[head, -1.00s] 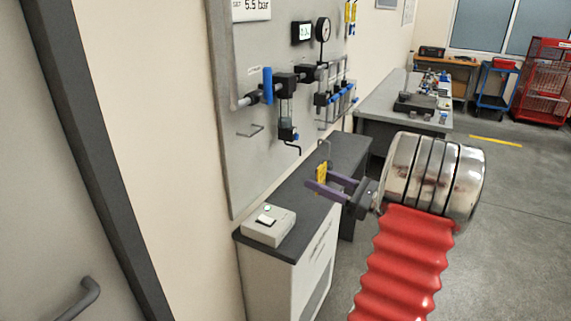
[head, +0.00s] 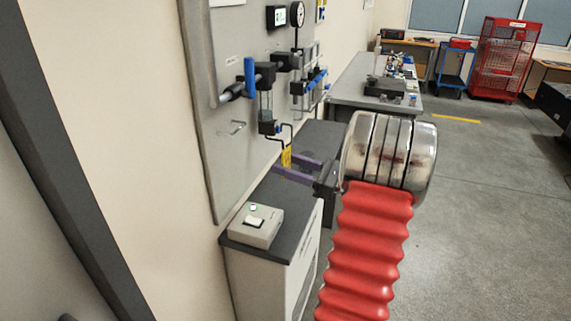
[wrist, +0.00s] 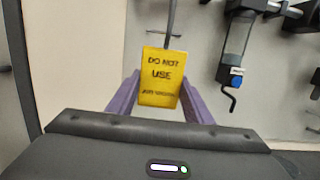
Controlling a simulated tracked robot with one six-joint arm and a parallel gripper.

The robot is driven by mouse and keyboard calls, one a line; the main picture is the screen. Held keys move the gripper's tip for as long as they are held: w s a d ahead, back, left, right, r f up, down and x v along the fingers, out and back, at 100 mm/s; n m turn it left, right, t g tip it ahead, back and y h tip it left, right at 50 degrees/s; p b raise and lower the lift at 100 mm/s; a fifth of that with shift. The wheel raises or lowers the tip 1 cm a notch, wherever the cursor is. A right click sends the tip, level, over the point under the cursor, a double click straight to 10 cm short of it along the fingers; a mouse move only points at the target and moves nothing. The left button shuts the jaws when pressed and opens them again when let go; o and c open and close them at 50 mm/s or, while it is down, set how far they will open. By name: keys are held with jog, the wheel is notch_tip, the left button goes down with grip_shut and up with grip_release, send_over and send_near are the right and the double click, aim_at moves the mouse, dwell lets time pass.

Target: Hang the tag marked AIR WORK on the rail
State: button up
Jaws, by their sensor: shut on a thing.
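The yellow tag (head: 286,157) is held upright between the purple fingers of my gripper (head: 287,163). In the wrist view the tag (wrist: 162,78) faces me, reads DO NOT USE, and has a smaller, blurred line below. A dark hook (wrist: 170,25) rises from its top edge; its upper end is out of the wrist view. A small wire rail (head: 236,128) sticks out of the grey panel, left of the tag in the head view. The tag appears apart from it.
The grey panel (head: 215,165) carries a blue-handled valve (head: 250,77) and a filter bowl (wrist: 236,42) close right of the tag in the wrist view. Below stands a dark-topped cabinet (head: 296,230) with a grey switch box (head: 256,226). Open floor lies right.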

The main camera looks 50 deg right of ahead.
jog(key=shift+w+a, duration=0.1)
jog(key=shift+w, duration=0.05)
send_near(229, 158)
jog(key=shift+w+a+r, duration=0.35)
jog(key=shift+w+r, duration=0.2)
jog(key=shift+w, duration=0.35)
jog(key=shift+w+a+r, duration=0.3)
jog(key=shift+w+r, duration=0.25)
jog(key=shift+w, duration=0.35)
jog(key=shift+w+a+r, duration=0.35)
jog(key=shift+w+r, duration=0.2)
jog(key=shift+w, duration=0.3)
jog(key=shift+f, duration=1.1)
jog(key=o, duration=0.9)
jog(key=shift+s+d, duration=0.1)
jog(key=v, duration=1.3)
jog(key=shift+s+d, duration=0.15)
jog(key=shift+s, duration=0.15)
